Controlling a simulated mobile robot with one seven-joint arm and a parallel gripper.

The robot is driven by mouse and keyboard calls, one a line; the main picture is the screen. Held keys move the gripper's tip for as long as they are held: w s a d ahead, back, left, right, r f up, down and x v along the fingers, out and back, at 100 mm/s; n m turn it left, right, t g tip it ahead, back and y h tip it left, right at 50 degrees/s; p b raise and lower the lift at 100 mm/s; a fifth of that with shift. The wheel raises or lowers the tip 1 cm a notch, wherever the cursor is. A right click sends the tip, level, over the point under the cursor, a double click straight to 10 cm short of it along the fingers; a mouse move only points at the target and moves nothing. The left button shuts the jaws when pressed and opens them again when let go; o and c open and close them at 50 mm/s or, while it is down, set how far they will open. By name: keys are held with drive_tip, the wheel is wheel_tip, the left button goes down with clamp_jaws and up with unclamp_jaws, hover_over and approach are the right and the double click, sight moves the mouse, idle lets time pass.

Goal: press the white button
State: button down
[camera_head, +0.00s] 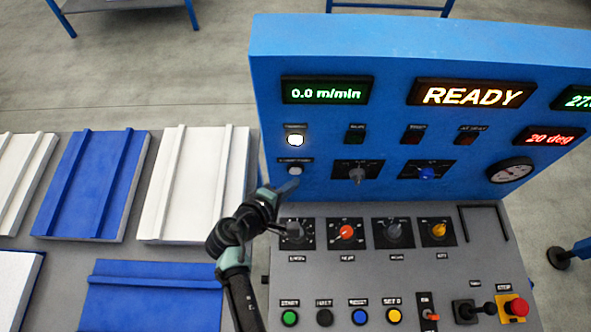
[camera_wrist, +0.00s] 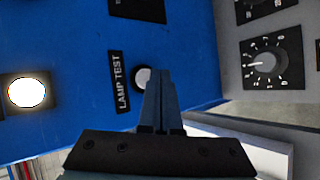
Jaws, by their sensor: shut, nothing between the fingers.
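A white button (camera_wrist: 143,77) labelled LAMP TEST is on the blue upright panel. In the wrist view its right part is hidden behind my fingertips. In the head view the same button (camera_head: 295,170) is small and pale, below a brightly lit white round lamp (camera_head: 295,139). The lit lamp also shows at the left in the wrist view (camera_wrist: 27,93). My gripper (camera_wrist: 158,74) is shut and empty, its tips over the edge of the button. In the head view my gripper (camera_head: 291,186) is just below the button. I cannot tell whether the tips touch it.
The grey sloped desk (camera_head: 375,275) below carries more knobs, coloured buttons and a red stop button (camera_head: 517,307). Blue and white panels (camera_head: 92,183) lie on a table at left.

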drive_tip(key=shift+w, duration=0.15)
drive_tip(key=shift+w, duration=0.3)
drive_tip(key=shift+w+b, duration=0.4)
idle(1.0)
drive_tip(key=shift+s, duration=0.1)
drive_tip(key=shift+s+p, duration=0.4)
drive_tip(key=shift+s, duration=0.35)
drive_tip(key=s+p, duration=0.2)
drive_tip(key=s, duration=0.3)
idle(1.0)
